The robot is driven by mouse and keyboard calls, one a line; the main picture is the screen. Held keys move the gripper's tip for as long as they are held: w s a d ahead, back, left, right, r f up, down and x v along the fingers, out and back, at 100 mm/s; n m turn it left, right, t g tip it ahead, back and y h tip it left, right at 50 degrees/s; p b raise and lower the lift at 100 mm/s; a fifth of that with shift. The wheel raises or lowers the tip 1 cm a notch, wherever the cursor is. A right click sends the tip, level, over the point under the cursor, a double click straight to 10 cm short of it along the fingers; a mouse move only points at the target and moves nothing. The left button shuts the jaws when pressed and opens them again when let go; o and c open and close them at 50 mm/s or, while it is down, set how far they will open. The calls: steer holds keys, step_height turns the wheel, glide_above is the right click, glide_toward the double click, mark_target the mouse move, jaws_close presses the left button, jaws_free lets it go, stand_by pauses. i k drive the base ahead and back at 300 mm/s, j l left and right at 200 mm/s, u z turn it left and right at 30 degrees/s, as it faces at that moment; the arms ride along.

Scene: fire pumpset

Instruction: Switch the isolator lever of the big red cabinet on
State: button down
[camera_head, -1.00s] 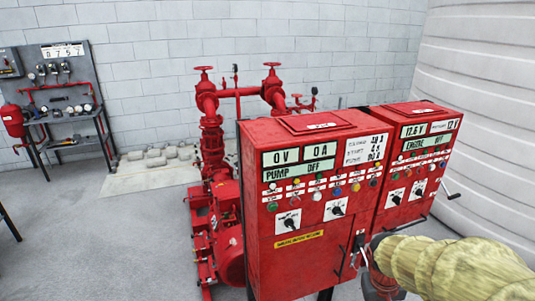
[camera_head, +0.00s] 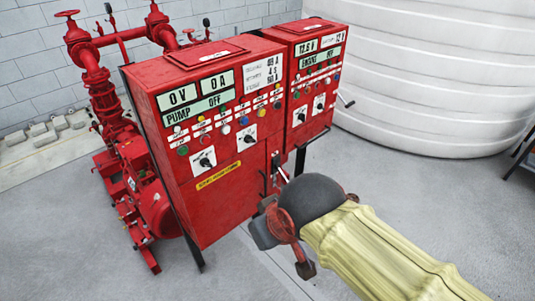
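The big red cabinet (camera_head: 225,165) stands left of centre, with displays reading 0 V, 0 A and PUMP OFF. Its isolator lever (camera_head: 279,168) is a small dark handle low at the right of the front panel, sticking out; its exact angle is hard to read. My gripper (camera_head: 284,252) is in front of the cabinet, below and close to the lever in the picture, with no visible contact. Its two dark fingertips are apart, and nothing shows between them. My dark wrist and pale sleeved arm reach in from the lower right.
A second, smaller red cabinet (camera_head: 315,75) adjoins on the right, with a crank handle (camera_head: 346,101) on its side. Red pump pipework (camera_head: 110,110) stands at the left. A large white ribbed tank (camera_head: 430,75) fills the back right.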

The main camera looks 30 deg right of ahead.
mark_target(286, 180)
steer(key=z, duration=1.05)
